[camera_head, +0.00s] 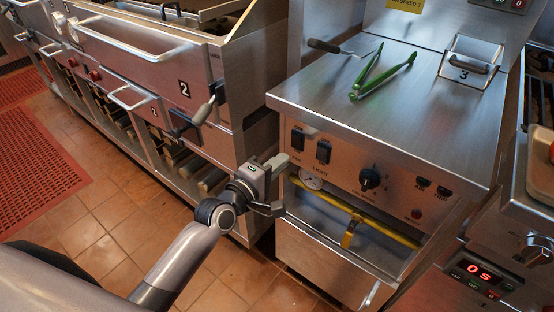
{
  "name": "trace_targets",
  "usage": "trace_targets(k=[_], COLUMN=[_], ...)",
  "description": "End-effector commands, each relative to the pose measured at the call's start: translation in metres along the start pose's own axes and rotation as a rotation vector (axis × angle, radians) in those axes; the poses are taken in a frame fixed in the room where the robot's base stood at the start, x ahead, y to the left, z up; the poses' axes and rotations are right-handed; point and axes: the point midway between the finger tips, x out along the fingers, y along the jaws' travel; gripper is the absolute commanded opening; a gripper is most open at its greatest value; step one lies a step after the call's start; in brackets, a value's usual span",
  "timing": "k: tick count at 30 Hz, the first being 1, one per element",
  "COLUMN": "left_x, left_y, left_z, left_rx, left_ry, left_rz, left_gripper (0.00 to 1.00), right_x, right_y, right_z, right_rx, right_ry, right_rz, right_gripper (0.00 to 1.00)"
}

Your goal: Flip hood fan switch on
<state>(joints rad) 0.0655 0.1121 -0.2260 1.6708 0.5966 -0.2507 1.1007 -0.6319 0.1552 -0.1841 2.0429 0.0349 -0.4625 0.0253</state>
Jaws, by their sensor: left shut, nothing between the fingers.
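The hood fan switch (298,138) is a small dark rocker on the upper left of the steel control panel (340,165). It sits just left of a similar light switch (323,151). Whether it is on or off cannot be told. My left gripper (276,165) is shut and empty, beside the panel's left edge. It is a little below and left of the fan switch, and seems apart from it. My right gripper is not in view.
Green tongs (383,75) lie on the steel top. The grill unit (180,60) stands left. Tiled floor (120,215) is open below.

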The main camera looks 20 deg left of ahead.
Motion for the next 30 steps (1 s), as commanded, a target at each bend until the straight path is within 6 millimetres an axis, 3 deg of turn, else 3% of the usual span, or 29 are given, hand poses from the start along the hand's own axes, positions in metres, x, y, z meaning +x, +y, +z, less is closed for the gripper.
trace_targets(k=[15,21,30], left_x=[-0.082,-0.096,-0.098], left_y=[-0.018,-0.021,-0.021], left_z=[0.001,0.001,0.001], left_rx=[0.001,0.001,0.000], left_ry=[-0.001,-0.001,0.000], left_rz=[-0.002,0.000,0.001], left_gripper=[0.00,0.00,0.00], right_x=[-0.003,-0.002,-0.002], right_y=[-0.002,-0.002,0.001], right_z=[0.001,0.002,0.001], right_rx=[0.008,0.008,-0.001], right_ry=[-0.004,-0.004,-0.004], right_rz=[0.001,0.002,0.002], right_gripper=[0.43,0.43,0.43])
